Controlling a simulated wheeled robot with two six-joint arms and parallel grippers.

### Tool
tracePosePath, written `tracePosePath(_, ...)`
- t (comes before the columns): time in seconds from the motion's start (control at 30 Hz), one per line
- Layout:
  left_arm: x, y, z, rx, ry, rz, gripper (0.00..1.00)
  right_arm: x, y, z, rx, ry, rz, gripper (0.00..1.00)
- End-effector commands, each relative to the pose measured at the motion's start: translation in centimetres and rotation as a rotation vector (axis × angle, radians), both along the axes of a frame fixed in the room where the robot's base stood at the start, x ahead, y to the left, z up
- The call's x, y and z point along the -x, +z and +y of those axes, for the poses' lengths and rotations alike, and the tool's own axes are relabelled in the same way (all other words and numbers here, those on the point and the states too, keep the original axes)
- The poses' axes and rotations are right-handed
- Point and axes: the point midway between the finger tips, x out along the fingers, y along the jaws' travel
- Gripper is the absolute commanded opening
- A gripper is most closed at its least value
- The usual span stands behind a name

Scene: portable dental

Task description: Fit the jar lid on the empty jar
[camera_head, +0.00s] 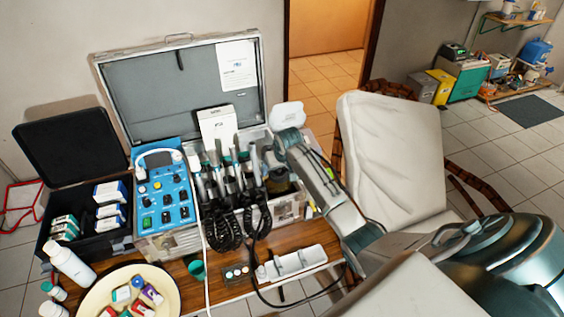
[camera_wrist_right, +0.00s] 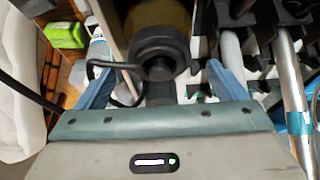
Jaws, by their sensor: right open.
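My right gripper (camera_head: 280,160) is over the right end of the open metal case. In the right wrist view its two blue fingers (camera_wrist_right: 157,62) are spread apart. A dark round piece with a raised centre (camera_wrist_right: 160,50) shows between them, in front of a yellowish-brown surface; contact cannot be told. I cannot tell whether this piece is the jar lid. No jar can be clearly identified as the empty one. A small green cup (camera_head: 197,269) stands on the wooden table. My left gripper is not in view.
The metal case (camera_head: 180,85) holds a blue control unit (camera_head: 165,195) and several corded handpieces (camera_head: 228,175). White bottles (camera_head: 72,265) and a round tray (camera_head: 92,297) are at the lower left. A padded chair (camera_head: 390,150) stands to the right.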

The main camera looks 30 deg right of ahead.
Motion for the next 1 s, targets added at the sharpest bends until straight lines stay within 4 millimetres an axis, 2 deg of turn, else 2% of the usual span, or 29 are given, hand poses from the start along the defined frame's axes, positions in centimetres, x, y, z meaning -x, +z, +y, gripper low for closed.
tracePosePath(0.3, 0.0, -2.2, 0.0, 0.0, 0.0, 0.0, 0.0, 2.1, 5.1, 0.5, 0.002, 0.001, -0.005, 0.92)
tracePosePath(0.5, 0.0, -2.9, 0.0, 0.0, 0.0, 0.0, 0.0, 3.1, 7.6, 0.7, 0.002, 0.0, -0.003, 0.92)
tracePosePath(0.67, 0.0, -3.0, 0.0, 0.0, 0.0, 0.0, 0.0, 3.4, 8.4, 0.9, 0.0, 0.0, -0.001, 0.92)
tracePosePath(1.0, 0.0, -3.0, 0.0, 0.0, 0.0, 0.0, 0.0, 3.5, 8.4, 0.8, 0.001, 0.0, 0.0, 0.92)
